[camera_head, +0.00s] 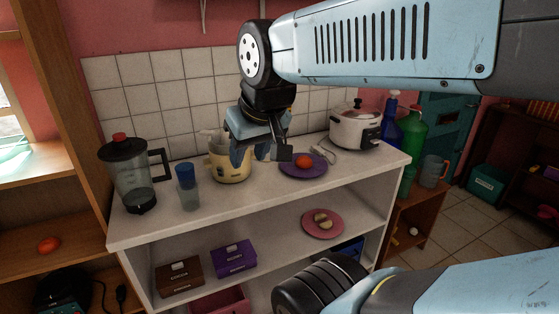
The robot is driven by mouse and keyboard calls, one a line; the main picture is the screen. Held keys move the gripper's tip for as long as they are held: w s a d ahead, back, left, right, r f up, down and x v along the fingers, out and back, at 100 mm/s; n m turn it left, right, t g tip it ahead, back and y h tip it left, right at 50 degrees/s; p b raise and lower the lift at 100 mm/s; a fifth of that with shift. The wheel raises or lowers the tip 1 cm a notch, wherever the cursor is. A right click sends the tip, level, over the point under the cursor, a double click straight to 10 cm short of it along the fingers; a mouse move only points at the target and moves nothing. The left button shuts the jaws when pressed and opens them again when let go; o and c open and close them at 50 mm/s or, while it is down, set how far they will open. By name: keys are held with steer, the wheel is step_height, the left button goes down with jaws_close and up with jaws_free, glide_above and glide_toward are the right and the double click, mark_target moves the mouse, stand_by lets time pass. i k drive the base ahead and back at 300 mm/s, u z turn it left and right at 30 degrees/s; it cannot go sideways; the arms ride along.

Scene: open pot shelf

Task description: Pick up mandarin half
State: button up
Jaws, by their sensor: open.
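A small round orange-red piece of fruit (303,161) lies on a purple plate (290,172) on the white counter top. I cannot tell if it is a mandarin half. Another orange-red piece (49,245) lies on the wooden shelf at the far left; its cut side, if any, is too small to make out. My gripper (262,154) points down above the counter, left of the purple plate and in front of the yellow pot. It is open, with nothing seen between its fingers. One finger shows close to the plate's left edge in the picture.
The yellow pot (232,170) is partly hidden by my gripper. A blender (132,178) and blue cup (186,175) stand left; a white cooker (354,130) stands right. A pink plate (312,231) with pale pieces lies on the shelf below. The counter's front strip is clear.

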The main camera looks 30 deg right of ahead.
mark_target(302, 162)
steer(key=u, duration=0.95)
steer(key=k, duration=1.4)
steer(key=z, duration=1.3)
steer(key=i, duration=1)
steer(key=u, duration=0.05)
